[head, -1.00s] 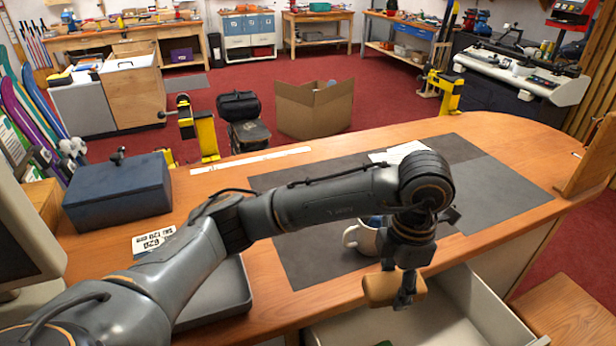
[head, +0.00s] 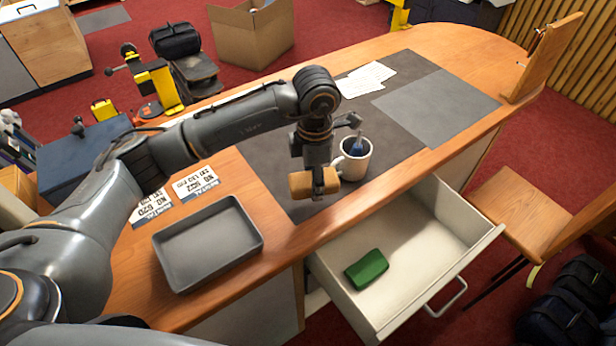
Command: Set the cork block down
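The cork block (head: 301,185) is a tan block held by my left gripper (head: 319,188), whose fingers are shut on it. It hangs over the front part of the dark mat, just left of the white mug (head: 356,165). I cannot tell how much gap there is between the block and the mat. The dark grey tray (head: 207,243) stands empty on the bench at the left front. The open drawer (head: 413,235) has a green block (head: 367,269) inside. My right gripper is out of view.
The mug holds a blue-handled item. Two printed cards (head: 194,183) lie behind the tray. White papers (head: 365,80) and a lighter grey mat (head: 437,106) lie further back. A dark blue box (head: 85,155) is partly behind my arm. A wooden chair (head: 515,215) stands right of the drawer.

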